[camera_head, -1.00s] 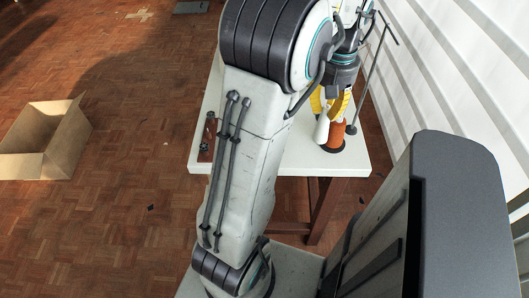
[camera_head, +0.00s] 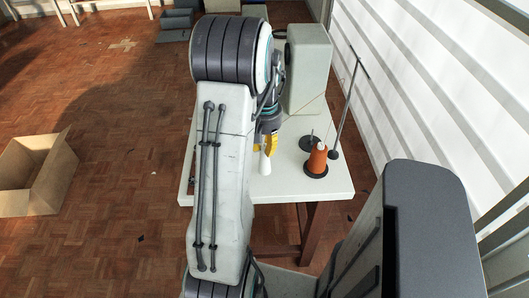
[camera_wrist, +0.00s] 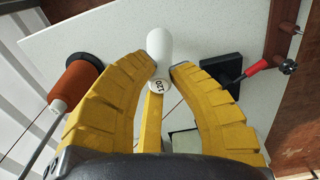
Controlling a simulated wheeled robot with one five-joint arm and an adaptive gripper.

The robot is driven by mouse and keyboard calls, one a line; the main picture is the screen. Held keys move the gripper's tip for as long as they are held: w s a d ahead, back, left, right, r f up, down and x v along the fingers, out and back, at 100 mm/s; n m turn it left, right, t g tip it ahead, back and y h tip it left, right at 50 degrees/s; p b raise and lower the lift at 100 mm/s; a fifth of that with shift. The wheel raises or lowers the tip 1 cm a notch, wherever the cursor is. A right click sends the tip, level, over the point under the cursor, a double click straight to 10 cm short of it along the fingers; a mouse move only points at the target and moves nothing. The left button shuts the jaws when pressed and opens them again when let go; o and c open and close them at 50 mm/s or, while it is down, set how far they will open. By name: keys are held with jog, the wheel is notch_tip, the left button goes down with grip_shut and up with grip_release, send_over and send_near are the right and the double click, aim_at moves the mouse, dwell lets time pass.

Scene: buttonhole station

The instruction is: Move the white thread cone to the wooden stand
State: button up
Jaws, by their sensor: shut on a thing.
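The white thread cone (camera_wrist: 159,44) is between the tips of my yellow gripper (camera_wrist: 163,68) in the wrist view, and my gripper is shut on it. In the head view the cone (camera_head: 265,165) hangs below my gripper (camera_head: 270,146), over the white table. I cannot tell its exact height. The wooden stand (camera_wrist: 284,32), a brown strip with a pin, is at the right in the wrist view. In the head view my arm hides most of the stand at the table's left side.
An orange thread cone (camera_head: 317,159) stands on a black base, with a bare black disc (camera_head: 308,142) behind it. A thin metal pole (camera_head: 346,105) rises beside them. A red-handled tool (camera_wrist: 258,67) lies by a dark block (camera_wrist: 222,76). A pale machine (camera_head: 308,68) stands behind.

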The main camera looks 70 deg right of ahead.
aim_at(265, 158)
notch_tip(265, 158, down, 3)
jog(key=shift+r+p, duration=0.15)
jog(key=shift+p, duration=0.45)
jog(key=shift+f, duration=0.6)
jog(key=shift+f, duration=0.15)
jog(key=o, duration=0.7)
jog(key=shift+o, duration=0.2)
